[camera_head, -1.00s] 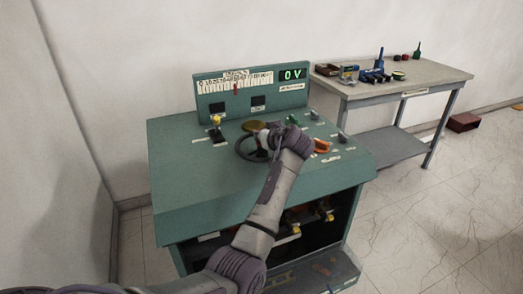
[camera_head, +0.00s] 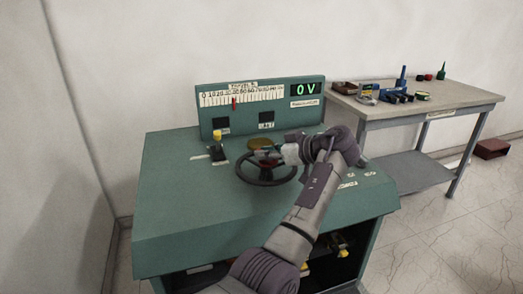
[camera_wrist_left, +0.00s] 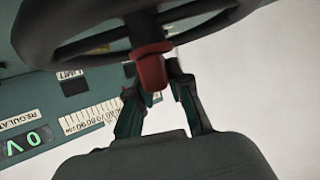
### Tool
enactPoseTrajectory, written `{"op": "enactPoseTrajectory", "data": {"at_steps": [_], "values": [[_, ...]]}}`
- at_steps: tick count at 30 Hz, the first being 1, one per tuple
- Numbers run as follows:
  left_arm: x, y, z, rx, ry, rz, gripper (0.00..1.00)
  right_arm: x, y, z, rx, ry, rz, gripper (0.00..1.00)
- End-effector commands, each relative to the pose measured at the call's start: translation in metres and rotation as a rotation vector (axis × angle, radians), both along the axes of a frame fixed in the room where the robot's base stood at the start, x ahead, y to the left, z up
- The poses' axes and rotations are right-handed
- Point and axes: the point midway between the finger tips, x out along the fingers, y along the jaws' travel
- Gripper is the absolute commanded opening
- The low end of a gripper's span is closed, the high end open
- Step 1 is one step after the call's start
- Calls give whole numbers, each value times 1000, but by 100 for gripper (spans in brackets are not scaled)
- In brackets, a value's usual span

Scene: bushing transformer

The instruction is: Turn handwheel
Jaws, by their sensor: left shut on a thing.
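The black handwheel (camera_head: 246,173) lies on the sloped top of the green console (camera_head: 180,222). My left gripper (camera_head: 280,155) reaches over the wheel from the right and hides part of its rim and hub. In the left wrist view, the wheel's dark rim (camera_wrist_left: 60,35) crosses the top. A red handle (camera_wrist_left: 152,70) on the wheel sits between the two fingers of my left gripper (camera_wrist_left: 155,84), which is shut on it. My right gripper is not in view.
The console's back panel has a scale with a red pointer (camera_head: 234,103) and a green display (camera_head: 306,89) reading 0 V. A yellow-topped lever (camera_head: 217,146) stands left of the wheel. A grey table (camera_head: 455,98) with small tools stands at the right.

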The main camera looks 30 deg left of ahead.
Motion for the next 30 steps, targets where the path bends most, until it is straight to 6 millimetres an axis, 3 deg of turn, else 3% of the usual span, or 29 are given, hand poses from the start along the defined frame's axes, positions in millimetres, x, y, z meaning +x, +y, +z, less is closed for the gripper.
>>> {"op": "enactPoseTrajectory", "data": {"at_steps": [13,14,18,30], "values": [[-1,-2,0,-2,-4,3,0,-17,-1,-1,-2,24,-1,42],[-1,-2,0,-2,-4,3,22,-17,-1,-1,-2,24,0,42],[-1,-2,0,-2,-4,4,44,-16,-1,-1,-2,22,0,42],[-3,-11,4,-1,-2,2,44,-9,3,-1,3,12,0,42]]}}
